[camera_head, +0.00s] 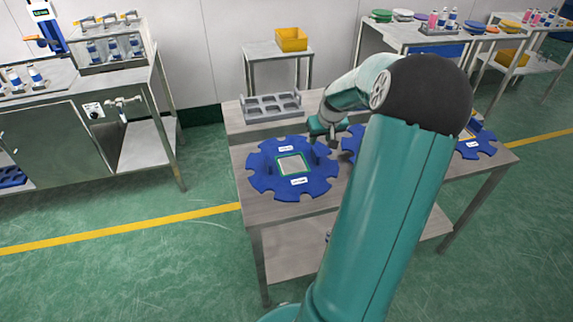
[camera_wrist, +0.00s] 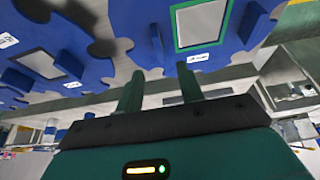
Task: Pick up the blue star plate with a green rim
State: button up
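The blue star plate with a green rim (camera_head: 262,180) lies flat on the table's left part, its green rim around a pale square centre. It has notched edges, white labels and upright blue grips at its sides. It also shows at the upper right in the wrist view (camera_wrist: 228,45). My gripper (camera_head: 318,140) is near the plate's right side, by the right-hand grip. In the wrist view my gripper's two fingers (camera_wrist: 160,80) stand apart with nothing between them. A plate grip (camera_wrist: 156,42) appears just beyond the fingertips, in the gap between them. I see no contact.
A second blue plate (camera_head: 349,143) lies close on the right, partly hidden by my arm. Another blue plate (camera_head: 475,150) lies at the table's right end. A grey compartment rack (camera_head: 272,106) stands behind the green-rimmed plate. The front left table edge (camera_head: 245,204) is bare.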

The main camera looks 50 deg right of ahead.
aim_at(316, 151)
jog(key=x, duration=0.5)
jog(key=shift+s+d+f, duration=0.2)
jog(key=x, duration=0.5)
jog(key=shift+w+f, duration=0.15)
jog(key=shift+w, duration=0.05)
grip_shut()
